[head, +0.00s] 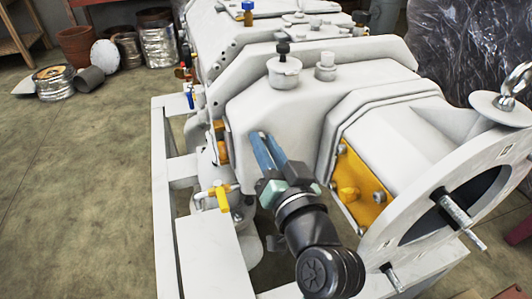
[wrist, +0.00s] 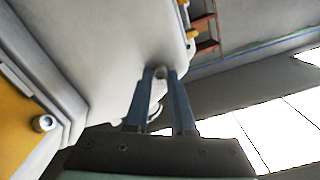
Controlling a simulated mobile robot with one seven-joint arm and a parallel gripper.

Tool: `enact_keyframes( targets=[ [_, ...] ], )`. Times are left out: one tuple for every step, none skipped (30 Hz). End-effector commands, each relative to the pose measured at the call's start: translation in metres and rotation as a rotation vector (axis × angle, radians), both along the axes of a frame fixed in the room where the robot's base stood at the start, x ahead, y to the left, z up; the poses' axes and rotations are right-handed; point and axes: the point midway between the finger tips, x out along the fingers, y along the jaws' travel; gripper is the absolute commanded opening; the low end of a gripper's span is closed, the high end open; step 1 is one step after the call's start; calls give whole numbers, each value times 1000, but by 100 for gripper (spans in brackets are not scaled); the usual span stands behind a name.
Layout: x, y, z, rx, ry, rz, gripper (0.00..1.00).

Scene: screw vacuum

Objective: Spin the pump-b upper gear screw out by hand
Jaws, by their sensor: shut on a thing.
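My gripper (head: 262,140) reaches from the front of the white pump to the left part of its casing (head: 275,105). Its two blue fingers are close together, with the tips at the casing. In the wrist view, my gripper (wrist: 161,75) is shut on a small round grey screw (wrist: 160,72) between the fingertips. I take this for the upper gear screw. It appears seated at the casing edge, but how far out it stands cannot be told. In the head view the fingers hide it.
A yellow plate (head: 358,186) with a knob is on the pump to the right. A yellow-handled valve (head: 220,195) is left of my wrist. The white frame (head: 166,220) runs along the left.

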Motion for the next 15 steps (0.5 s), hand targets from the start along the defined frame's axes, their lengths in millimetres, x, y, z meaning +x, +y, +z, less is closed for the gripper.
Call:
enact_keyframes(
  targets=[
    [1,2,0,-40,-22,1,0],
    [1,1,0,-66,-30,1,0],
    [1,1,0,-99,-42,0,0],
    [1,2,0,-124,-50,0,0],
    [1,2,1,-146,-57,1,0],
    [0,2,1,-177,-66,1,0],
    [0,2,1,-198,-73,1,0],
    [1,2,1,-219,-80,1,0],
    [0,2,1,-246,-88,0,0],
    [0,2,1,-264,-94,0,0],
    [0,2,1,-282,-100,0,0],
    [0,2,1,-303,-106,0,0],
    [0,2,1,-319,-112,0,0],
    [0,2,1,-332,-116,0,0],
    [0,2,2,-349,-122,0,0]
  ],
)
